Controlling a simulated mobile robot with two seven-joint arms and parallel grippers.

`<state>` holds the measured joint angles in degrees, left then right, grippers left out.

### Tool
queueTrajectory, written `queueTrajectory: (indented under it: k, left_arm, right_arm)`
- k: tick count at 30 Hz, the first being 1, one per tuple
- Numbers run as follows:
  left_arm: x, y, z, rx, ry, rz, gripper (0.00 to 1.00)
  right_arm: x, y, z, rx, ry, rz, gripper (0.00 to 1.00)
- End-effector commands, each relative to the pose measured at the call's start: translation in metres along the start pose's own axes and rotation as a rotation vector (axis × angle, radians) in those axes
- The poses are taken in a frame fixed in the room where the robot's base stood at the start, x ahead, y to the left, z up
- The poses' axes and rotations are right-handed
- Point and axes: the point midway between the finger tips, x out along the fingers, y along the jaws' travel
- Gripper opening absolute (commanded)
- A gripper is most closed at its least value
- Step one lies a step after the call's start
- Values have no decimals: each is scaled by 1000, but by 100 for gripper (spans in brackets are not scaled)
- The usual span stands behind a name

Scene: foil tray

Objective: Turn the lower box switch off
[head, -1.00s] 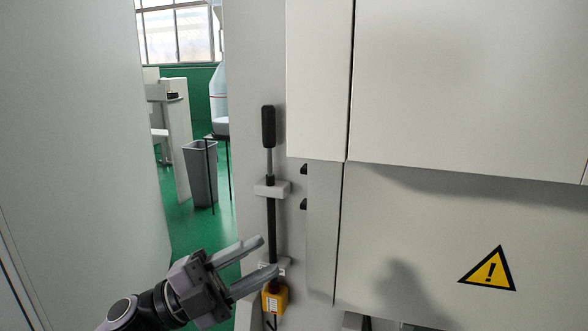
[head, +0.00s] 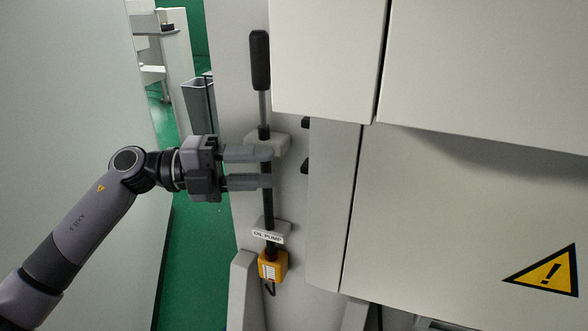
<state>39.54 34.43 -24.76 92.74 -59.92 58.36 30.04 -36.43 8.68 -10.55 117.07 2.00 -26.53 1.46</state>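A small yellow box (head: 272,265) with a pale face sits low on the grey wall panel, with a dark cable below it. An "OIL PUMP" label (head: 267,236) is just above it. No switch position can be made out on the box. My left gripper (head: 268,167) comes in from the left, above the yellow box. My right gripper is not in view.
A lever with a black handle (head: 260,60) stands upright above my gripper, held by a grey bracket (head: 282,143). A large pale cabinet (head: 450,210) with a yellow warning triangle (head: 545,271) fills the right. A grey panel (head: 70,110) stands left.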

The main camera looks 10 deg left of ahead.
Motion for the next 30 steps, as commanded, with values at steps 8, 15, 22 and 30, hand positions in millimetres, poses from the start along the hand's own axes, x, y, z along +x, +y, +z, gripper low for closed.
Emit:
queueTrajectory:
  k: [8,15,22,30]
  left_arm:
    - [43,-3,0,1,1,-4,39]
    - [58,-2,0,-1,-1,-2,39]
    - [58,-2,0,-1,-1,-2,33]
    - [58,-2,0,-1,-1,-2,0]
  right_arm:
    - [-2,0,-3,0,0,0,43]
    - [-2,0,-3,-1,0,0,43]
    - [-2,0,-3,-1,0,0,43]
    - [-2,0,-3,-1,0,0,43]
